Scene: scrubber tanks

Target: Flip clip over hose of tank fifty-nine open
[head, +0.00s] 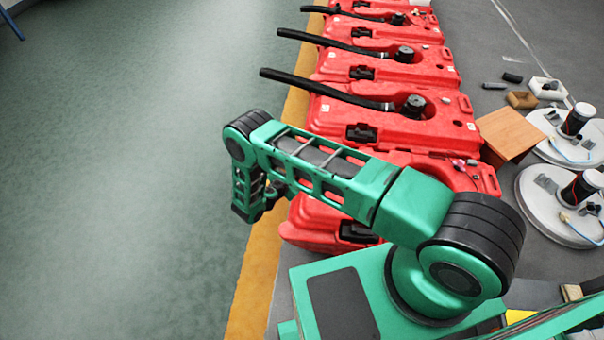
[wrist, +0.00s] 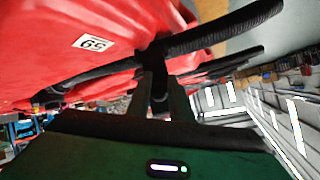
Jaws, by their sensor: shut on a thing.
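In the wrist view, the red tank (wrist: 110,18) fills the upper left and carries an upside-down white label (wrist: 93,43) reading 59. A black hose (wrist: 225,30) runs across its front and out past its edge. A dark clip (wrist: 157,52) is at the hose, right at my fingertips. My gripper (wrist: 161,85) is shut on the clip from below in this view. Dark on dark, the clip's outline is unclear, and I cannot tell how far its bar is raised. In the head view, my arm hides the clip and hose; my gripper (head: 268,200) is beside the nearest red tanks.
In the head view, more red tanks (head: 385,115) with black hoses stand in a row toward the back. A wooden box (head: 510,133) and round white scrubber parts (head: 560,205) lie right.

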